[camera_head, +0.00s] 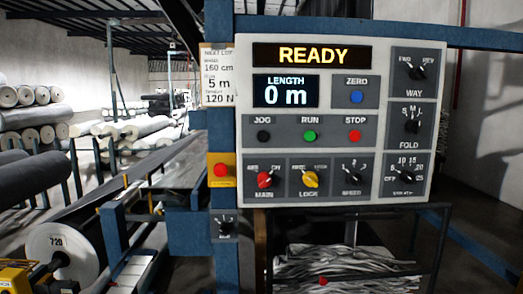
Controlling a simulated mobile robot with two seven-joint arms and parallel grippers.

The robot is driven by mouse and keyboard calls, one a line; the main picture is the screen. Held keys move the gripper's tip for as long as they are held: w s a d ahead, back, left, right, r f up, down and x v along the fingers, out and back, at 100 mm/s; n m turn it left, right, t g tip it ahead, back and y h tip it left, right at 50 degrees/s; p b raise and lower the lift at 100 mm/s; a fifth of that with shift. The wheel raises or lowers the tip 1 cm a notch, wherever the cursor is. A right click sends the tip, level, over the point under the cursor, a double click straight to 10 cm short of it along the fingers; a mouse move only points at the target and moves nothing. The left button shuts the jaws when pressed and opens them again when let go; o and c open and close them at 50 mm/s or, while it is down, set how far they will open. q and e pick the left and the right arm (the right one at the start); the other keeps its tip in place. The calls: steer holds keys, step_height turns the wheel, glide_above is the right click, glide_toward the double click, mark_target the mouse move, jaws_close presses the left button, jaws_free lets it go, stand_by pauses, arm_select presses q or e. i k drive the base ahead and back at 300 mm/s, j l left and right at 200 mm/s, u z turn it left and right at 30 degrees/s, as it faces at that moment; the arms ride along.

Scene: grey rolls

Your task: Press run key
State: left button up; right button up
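The run key is a green round button (310,136) under the label RUN, on the grey control panel (440,150). The black JOG button (263,136) is to its left and the red STOP button (354,136) to its right. The upper display (313,55) reads READY. The length display (286,92) reads 0 m. Neither of my grippers is in view, and nothing covers the buttons.
A blue post (221,60) stands left of the panel, with a red button on a yellow box (221,171). A machine with a roll marked 720 (58,250) is at lower left. Grey rolls are stacked behind. A rack (345,262) of crumpled material is below the panel.

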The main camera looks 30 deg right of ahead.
mark_target(309, 136)
steer(key=z, duration=1.25)
